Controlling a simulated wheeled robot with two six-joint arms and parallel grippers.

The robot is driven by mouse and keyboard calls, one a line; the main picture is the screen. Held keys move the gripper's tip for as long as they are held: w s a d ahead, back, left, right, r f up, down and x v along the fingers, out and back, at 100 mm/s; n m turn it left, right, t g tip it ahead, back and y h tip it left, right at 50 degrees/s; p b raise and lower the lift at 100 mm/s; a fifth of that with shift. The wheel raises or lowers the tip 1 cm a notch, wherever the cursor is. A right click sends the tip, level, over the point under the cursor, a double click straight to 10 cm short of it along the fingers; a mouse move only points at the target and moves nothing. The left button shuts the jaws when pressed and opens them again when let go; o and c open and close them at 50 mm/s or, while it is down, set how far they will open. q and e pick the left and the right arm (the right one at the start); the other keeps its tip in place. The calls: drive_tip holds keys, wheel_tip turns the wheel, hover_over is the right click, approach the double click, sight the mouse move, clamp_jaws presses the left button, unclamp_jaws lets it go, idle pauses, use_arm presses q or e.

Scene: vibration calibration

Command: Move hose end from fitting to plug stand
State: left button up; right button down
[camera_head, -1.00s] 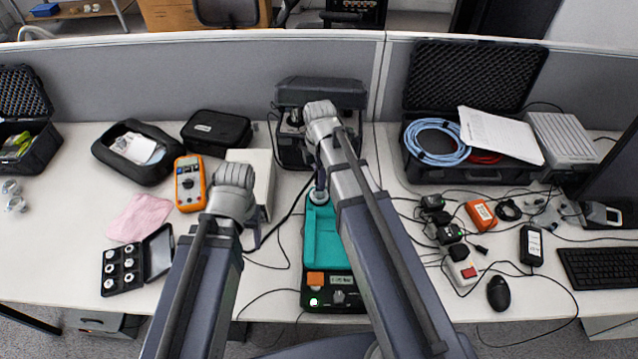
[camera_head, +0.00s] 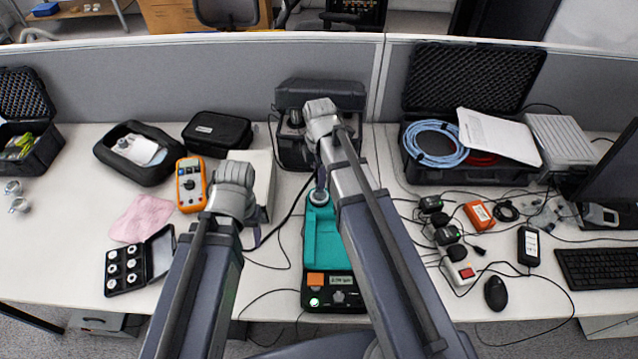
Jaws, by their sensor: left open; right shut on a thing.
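The teal and black calibration device (camera_head: 322,245) stands on the desk in the middle, with an orange block, a small display and a knob at its near end. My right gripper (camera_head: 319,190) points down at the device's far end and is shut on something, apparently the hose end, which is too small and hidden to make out. A dark hose or cable (camera_head: 290,215) runs from there down to the left. My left gripper (camera_head: 257,237) is open and empty over the desk, left of the device, partly hidden by its wrist. I cannot make out the fitting or plug stand clearly.
An orange multimeter (camera_head: 190,184), pink cloth (camera_head: 141,218) and black box of fittings (camera_head: 125,269) lie left. An open black case (camera_head: 470,175) with a blue hose coil stands right. A power strip (camera_head: 459,271) and mouse (camera_head: 496,293) lie right.

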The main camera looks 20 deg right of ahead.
drive_tip(key=shift+r+p, duration=1.05)
drive_tip(key=shift+r, duration=0.2)
drive_tip(key=shift+a+f, duration=0.1)
